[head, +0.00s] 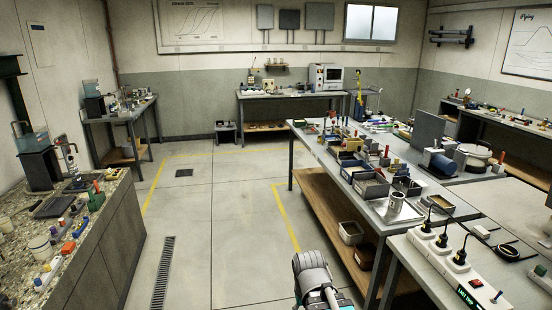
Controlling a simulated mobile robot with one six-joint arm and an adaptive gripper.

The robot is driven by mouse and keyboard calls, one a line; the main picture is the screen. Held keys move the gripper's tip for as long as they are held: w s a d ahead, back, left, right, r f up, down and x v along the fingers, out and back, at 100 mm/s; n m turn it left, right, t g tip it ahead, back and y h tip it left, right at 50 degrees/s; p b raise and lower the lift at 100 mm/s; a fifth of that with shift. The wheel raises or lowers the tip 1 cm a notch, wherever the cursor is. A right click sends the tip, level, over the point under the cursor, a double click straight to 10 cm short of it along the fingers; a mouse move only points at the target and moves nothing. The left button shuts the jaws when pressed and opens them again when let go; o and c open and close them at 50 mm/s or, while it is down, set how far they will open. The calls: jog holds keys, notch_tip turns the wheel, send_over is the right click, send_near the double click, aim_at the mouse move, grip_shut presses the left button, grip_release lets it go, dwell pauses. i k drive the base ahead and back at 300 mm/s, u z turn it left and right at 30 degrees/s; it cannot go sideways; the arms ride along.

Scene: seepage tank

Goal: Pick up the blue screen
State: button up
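I cannot clearly pick out the blue screen in the head view. Small blue items show on the long centre table (320,152), among bins and parts, but they are too small to tell apart. A blue cylindrical body (438,162) lies on the right part of that table, in front of an upright grey panel. Part of my arm shows at the bottom centre, over the floor. My gripper's fingers are not in view, so I cannot see whether they hold anything.
A speckled counter (112,212) with bottles and tools stands at left. A power strip (440,243) lies on the front right table. Benches line the back and right walls. The grey floor (220,215) between counter and centre table is clear, with a drain grate (164,270).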

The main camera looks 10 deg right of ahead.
aim_at(404, 170)
jog(key=i, duration=3.25)
jog(key=z, duration=1.65)
